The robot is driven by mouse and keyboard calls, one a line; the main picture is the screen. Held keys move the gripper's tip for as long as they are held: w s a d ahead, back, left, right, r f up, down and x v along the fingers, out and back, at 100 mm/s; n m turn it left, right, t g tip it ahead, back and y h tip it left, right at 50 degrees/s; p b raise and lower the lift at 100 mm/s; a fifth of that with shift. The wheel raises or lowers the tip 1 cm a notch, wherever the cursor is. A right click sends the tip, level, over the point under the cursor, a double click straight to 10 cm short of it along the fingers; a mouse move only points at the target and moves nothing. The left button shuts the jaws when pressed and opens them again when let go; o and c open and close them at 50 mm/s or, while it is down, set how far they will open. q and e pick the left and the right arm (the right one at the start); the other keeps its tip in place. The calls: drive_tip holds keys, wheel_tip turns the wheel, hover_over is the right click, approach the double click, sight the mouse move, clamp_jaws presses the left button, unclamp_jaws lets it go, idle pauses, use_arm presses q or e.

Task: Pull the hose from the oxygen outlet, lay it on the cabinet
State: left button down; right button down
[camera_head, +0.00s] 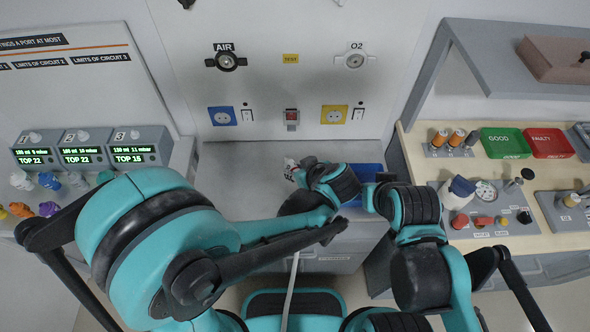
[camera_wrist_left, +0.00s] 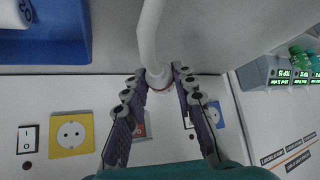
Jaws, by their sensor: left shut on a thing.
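The oxygen outlet (camera_head: 355,60), under the O2 label, shows on the wall panel with no hose in it. My left gripper (camera_head: 294,172) is over the grey cabinet (camera_head: 235,165), below the outlets. In the left wrist view my left gripper (camera_wrist_left: 158,88) is shut on the end of the white hose (camera_wrist_left: 150,38), with a finger on each side. The hose runs away from the fingers there, and a length of it (camera_head: 291,290) hangs in front of the cabinet in the head view. Whether the held end touches the cabinet top is not clear. My right gripper is mostly hidden by its own wrist.
A blue bin (camera_head: 369,171) stands at the cabinet's right; it also shows in the left wrist view (camera_wrist_left: 45,45). The AIR outlet (camera_head: 226,61) and sockets are on the wall. Displays (camera_head: 92,150) stand left, a cluttered bench (camera_head: 418,165) right. The cabinet's left part is clear.

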sight(290, 162)
use_arm(q)
drive_tip(key=shift+f+b, duration=2.35)
drive_tip(key=shift+f, duration=0.85)
drive_tip(key=c, duration=1.2)
unclamp_jaws()
drive_tip(key=shift+o, duration=0.2)
wheel_tip(290, 162, up, 10)
drive_tip(key=shift+r, duration=0.1)
wheel_tip(290, 162, up, 8)
drive_tip(key=p, duration=0.7)
